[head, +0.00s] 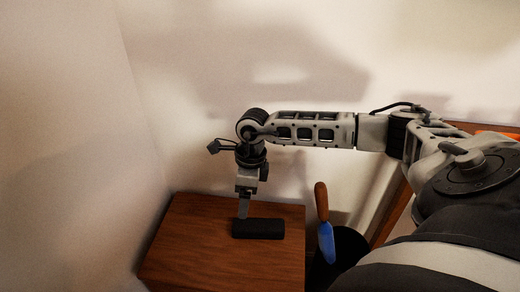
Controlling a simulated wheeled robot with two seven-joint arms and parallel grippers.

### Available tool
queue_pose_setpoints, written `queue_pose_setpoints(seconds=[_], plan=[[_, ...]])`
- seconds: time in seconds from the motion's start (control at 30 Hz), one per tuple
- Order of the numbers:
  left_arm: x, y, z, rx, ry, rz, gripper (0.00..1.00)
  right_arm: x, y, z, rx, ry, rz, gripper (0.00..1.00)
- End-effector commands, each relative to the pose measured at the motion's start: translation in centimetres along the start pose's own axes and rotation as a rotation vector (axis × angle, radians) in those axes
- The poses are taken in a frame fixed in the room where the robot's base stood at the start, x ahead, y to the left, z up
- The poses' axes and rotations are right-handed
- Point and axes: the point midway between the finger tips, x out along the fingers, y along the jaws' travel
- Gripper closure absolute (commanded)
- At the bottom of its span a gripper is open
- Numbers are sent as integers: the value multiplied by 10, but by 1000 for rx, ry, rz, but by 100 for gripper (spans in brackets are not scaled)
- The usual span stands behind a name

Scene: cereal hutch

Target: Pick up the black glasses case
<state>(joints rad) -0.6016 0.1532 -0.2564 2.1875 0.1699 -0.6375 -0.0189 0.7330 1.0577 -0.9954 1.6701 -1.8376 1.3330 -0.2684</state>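The black glasses case (262,229) lies flat on top of the brown wooden cabinet (190,250), near its right half. My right gripper (243,214) points down at the left end of the case, its fingertips close to or touching its top edge. The fingers show edge-on as one narrow shape, so I cannot tell the gap between them or whether the case is between them. My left gripper is out of view.
A dark round container (350,243) stands right of the cabinet. A tool with a brown handle (321,200) and a blue part (327,243) stands upright by it. Walls close off the back and left. The cabinet top around the case is clear.

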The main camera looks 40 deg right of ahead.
Motion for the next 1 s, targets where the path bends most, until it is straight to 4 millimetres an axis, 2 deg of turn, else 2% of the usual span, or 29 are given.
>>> queue_pose_setpoints(seconds=[0.03,0.07,0.2,0.6,1.0], plan=[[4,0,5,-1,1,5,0,3,-15,-14,-3,53,-46,22],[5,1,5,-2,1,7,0,3,-21,-20,-5,77,-65,22],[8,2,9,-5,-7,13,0,12,-32,-34,-8,130,-98,22],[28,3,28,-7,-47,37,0,91,-38,-43,-9,127,-96,22],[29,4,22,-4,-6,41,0,122,-38,-50,-9,128,-96,22]])
